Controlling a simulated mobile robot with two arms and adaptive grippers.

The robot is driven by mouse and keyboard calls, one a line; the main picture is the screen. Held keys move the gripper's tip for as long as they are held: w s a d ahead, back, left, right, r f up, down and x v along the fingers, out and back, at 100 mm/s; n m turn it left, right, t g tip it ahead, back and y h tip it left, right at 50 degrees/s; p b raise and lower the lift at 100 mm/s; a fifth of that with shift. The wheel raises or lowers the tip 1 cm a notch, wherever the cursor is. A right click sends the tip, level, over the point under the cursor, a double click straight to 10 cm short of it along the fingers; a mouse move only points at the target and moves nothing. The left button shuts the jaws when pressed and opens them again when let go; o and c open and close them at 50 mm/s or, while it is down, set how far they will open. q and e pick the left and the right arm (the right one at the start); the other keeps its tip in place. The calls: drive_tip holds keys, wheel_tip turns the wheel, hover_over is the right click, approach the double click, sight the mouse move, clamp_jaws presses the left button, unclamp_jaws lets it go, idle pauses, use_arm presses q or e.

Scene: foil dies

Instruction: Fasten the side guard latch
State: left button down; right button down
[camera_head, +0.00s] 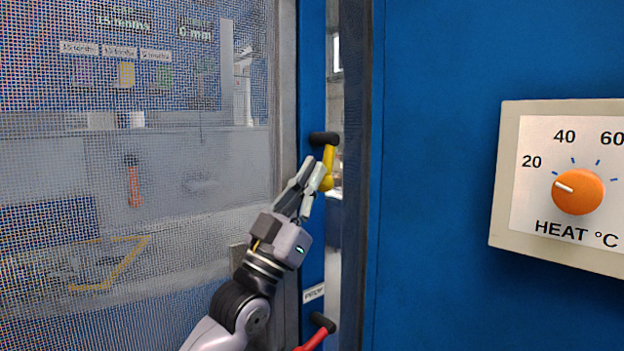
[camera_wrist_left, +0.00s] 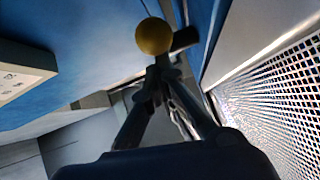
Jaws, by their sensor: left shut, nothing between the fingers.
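The latch is a yellow lever (camera_head: 329,157) with a round knob at its lower end, hanging from a black pivot (camera_head: 323,138) on the blue post. In the left wrist view the yellow knob (camera_wrist_left: 154,36) is just beyond my fingertips, with the black pivot (camera_wrist_left: 185,38) behind it. My left gripper (camera_head: 312,170) is shut and empty, its fingertips at the left of the lever near the knob. I cannot tell whether they touch it. The mesh side guard (camera_head: 150,215) fills the left. My right gripper is not in view.
A red lever (camera_head: 316,338) on a second black pivot sits lower on the post, under a small label (camera_head: 313,293). A heat dial (camera_head: 578,191) is on the blue panel (camera_head: 435,150) at the right. A narrow gap runs between post and panel.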

use_arm(q)
wheel_tip(320, 180, up, 10)
drive_tip(key=shift+f, duration=0.1)
idle(0.6)
